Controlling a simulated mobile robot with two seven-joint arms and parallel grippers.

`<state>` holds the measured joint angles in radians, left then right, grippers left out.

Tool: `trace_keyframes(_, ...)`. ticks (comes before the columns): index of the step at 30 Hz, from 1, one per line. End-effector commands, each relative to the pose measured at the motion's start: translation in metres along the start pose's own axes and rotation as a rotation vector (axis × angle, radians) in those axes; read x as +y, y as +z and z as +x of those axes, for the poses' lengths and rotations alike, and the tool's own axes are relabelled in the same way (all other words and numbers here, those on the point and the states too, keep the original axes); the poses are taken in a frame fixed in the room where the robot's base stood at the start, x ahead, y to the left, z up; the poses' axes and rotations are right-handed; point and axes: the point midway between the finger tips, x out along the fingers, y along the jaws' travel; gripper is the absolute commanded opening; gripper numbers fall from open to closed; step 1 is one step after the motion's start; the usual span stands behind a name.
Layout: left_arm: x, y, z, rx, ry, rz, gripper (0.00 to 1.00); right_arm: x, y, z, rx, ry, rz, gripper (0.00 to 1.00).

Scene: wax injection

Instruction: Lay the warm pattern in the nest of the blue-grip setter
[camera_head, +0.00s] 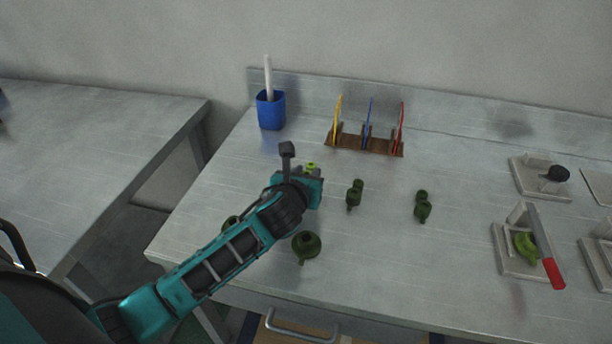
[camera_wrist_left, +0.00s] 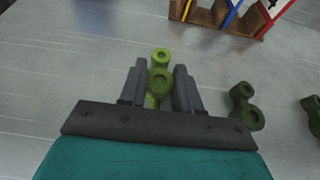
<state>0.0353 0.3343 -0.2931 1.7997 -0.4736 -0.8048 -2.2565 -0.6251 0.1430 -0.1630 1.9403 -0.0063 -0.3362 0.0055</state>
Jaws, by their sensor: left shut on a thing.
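My left gripper (camera_head: 312,180) is shut on a green two-lobed pattern (camera_wrist_left: 160,56). In the head view only a light green bit of this pattern (camera_head: 311,166) shows past the gripper. In the left wrist view the pattern sits between the two dark fingers (camera_wrist_left: 160,88). Whether it touches the table cannot be told. Darker green patterns stand to the right of the gripper (camera_head: 354,195) and further right (camera_head: 422,207). Setters stand at the right; one has a red grip (camera_head: 554,274) and a light green piece (camera_head: 525,246) in it. No blue grip on a setter shows. My right gripper is not in view.
A brown rack (camera_head: 352,143) with yellow, blue and red tools stands at the back. A blue cup (camera_head: 271,112) holds a white stick. A base with a black knob (camera_head: 558,173) stands at the right.

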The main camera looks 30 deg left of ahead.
Motion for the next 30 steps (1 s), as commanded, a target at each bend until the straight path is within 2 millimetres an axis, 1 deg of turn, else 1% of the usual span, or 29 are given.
trace_keyframes(6,0.0,-0.003,0.001,0.0,0.0,0.001,0.04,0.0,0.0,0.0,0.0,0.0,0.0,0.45)
trace_keyframes(7,0.0,-0.002,0.001,0.0,0.0,0.001,0.35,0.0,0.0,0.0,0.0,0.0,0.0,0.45)
trace_keyframes(14,0.0,-0.002,0.001,0.0,0.0,0.001,0.57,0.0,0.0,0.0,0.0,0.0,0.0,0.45)
trace_keyframes(23,0.0,0.001,0.0,-0.001,0.0,-0.001,0.58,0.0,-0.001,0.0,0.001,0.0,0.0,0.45)
trace_keyframes(26,0.0,0.001,-0.009,0.001,0.0,0.002,0.58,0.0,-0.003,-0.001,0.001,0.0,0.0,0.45)
trace_keyframes(30,0.0,0.002,-0.034,0.001,-0.001,0.003,0.58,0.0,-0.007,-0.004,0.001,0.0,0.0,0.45)
